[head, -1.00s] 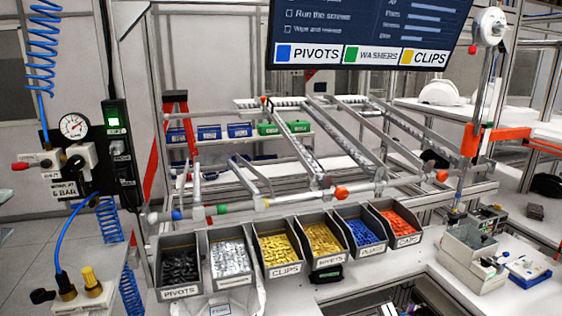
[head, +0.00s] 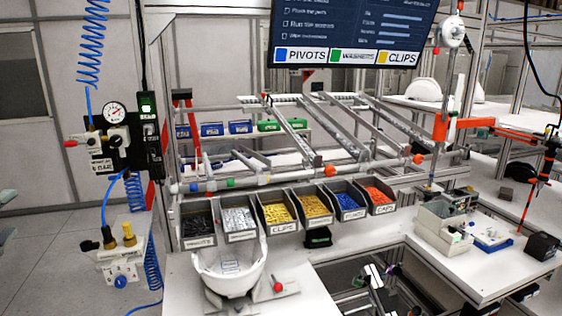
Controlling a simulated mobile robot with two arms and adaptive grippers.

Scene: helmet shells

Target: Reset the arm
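Neither arm can be clearly made out in the head view, and I see no gripper fingers. Some small metallic and dark parts show low in the gap in the bench at the bottom centre. I cannot tell whether they belong to my arms. A white helmet shell (head: 229,275) sits open side up on the bench (head: 190,293), in front of the bins. A small grey piece with a red knob (head: 278,286) lies to its right.
Several bins stand in a row behind the shell, including dark pivots (head: 198,228), yellow clips (head: 277,213) and red caps (head: 377,196). A grey container (head: 440,228) stands on the right bench. An air gauge panel (head: 114,112) is at the left. The bench has a central gap.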

